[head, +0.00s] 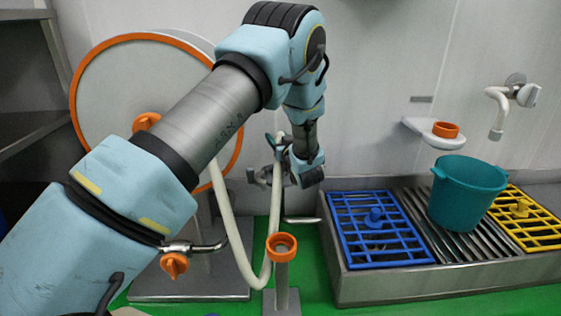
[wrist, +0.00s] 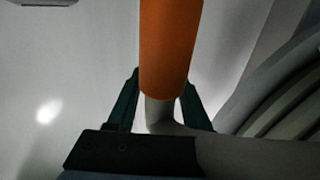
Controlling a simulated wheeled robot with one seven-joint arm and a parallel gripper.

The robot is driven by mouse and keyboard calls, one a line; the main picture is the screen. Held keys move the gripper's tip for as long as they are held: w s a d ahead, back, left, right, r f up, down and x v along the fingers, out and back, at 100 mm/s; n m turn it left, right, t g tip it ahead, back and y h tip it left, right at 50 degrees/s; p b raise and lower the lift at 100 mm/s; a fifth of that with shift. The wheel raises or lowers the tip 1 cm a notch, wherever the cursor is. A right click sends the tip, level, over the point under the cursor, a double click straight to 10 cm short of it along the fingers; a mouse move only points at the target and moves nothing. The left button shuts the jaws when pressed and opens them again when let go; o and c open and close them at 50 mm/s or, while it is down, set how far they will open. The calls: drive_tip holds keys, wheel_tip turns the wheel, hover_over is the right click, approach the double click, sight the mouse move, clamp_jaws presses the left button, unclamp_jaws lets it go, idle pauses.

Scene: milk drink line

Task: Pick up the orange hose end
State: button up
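The orange hose end (wrist: 167,45) stands between my gripper's two dark fingers in the wrist view, with the pale hose (wrist: 160,110) running out below it. My gripper (wrist: 160,85) has one finger on each side, close to the orange part. The fingertips are partly hidden behind it, so I cannot tell whether they press on it. In the head view my gripper (head: 277,142) is at the upright stretch of the white hose (head: 272,225), in front of the wall. The orange end itself cannot be made out there.
A large hose reel (head: 105,85) with an orange rim stands behind my arm. An orange-topped post (head: 282,246) stands in front of the hose loop. To the right is a metal trough (head: 350,285) with a blue grate (head: 350,215), a teal bucket (head: 465,195) and a yellow grate (head: 540,235).

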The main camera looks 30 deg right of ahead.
clamp_jaws()
idle(1.1)
